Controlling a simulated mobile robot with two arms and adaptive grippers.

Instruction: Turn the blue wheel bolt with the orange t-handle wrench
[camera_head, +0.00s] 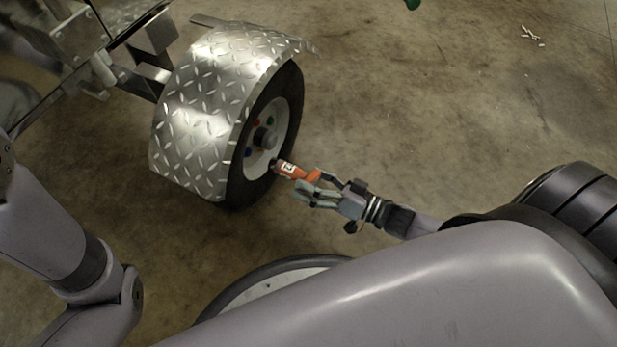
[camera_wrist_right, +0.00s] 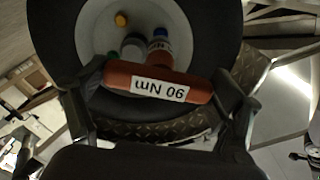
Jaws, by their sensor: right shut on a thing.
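The orange t-handle wrench (camera_head: 298,173) is in my right gripper (camera_head: 314,185), its dark socket end pointing at the wheel (camera_head: 291,92). In the right wrist view the handle (camera_wrist_right: 122,76), labelled "90 Nm", lies crosswise between the fingers of my right gripper (camera_wrist_right: 160,88). The blue wheel bolt (camera_wrist_right: 159,33) shows just beyond the wrench shaft, in line with it. Whether the socket is seated on the bolt I cannot tell. A yellow bolt (camera_wrist_right: 121,19) and a partly hidden green bolt (camera_wrist_right: 112,55) sit around the hub (camera_wrist_right: 132,45). My left gripper is out of view.
A diamond-plate fender (camera_head: 200,110) covers the top and left side of the wheel. The trailer frame (camera_head: 90,60) extends to the upper left. Small white pieces (camera_head: 530,35) lie on the floor at upper right. The concrete floor (camera_head: 440,100) right of the wheel is otherwise mostly clear.

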